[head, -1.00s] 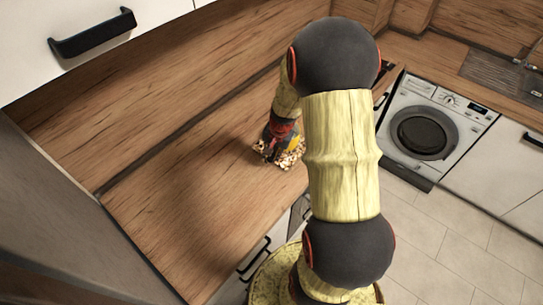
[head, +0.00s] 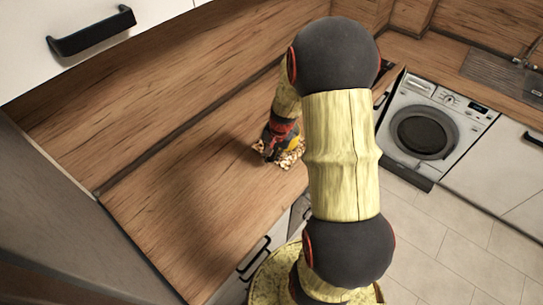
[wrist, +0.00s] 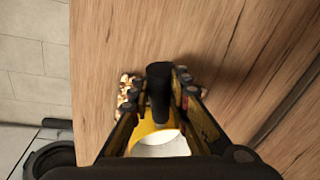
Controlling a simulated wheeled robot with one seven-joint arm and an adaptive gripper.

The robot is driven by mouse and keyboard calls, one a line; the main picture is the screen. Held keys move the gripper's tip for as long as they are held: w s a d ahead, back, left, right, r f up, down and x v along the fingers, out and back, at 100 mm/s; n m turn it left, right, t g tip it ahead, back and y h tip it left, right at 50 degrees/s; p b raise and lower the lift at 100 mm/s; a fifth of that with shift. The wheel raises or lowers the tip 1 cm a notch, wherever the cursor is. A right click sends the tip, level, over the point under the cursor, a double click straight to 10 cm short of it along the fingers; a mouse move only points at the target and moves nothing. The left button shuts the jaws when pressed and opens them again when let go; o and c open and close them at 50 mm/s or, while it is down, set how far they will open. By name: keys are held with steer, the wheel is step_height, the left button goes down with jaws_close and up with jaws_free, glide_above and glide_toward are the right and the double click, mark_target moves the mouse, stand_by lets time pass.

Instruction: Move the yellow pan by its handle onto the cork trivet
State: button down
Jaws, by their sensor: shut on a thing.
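My gripper (wrist: 160,92) is shut on the black handle (wrist: 159,76) of the yellow pan (wrist: 146,136), with one finger on each side of it. The pan's pale inside shows below the handle in the wrist view. The mottled brown and cream cork trivet (wrist: 124,92) shows beside and behind the fingers. In the head view my gripper (head: 270,150) is over the trivet (head: 290,160), and a small yellow part of the pan (head: 294,143) shows there. My arm and fingers hide most of the pan. I cannot tell whether it touches the trivet.
The wooden worktop (head: 190,190) is clear to the left of the trivet. Its front edge is close on the right, with white drawers and dark handles below. A wooden splashback (head: 150,90) rises behind. A washing machine (head: 425,130) stands further right.

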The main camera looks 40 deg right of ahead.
steer(key=shift+f+b, duration=0.3)
steer(key=shift+f, duration=0.05)
stand_by(0.4)
steer(key=c, duration=1.7)
jaws_free()
steer(key=shift+o, duration=0.4)
steer(key=shift+f, duration=0.1)
steer(key=shift+s+a, duration=0.1)
steer(key=shift+a, duration=0.1)
steer(key=s+a, duration=0.3)
steer(key=a, duration=0.3)
steer(key=shift+p, duration=0.45)
steer(key=shift+d, duration=0.1)
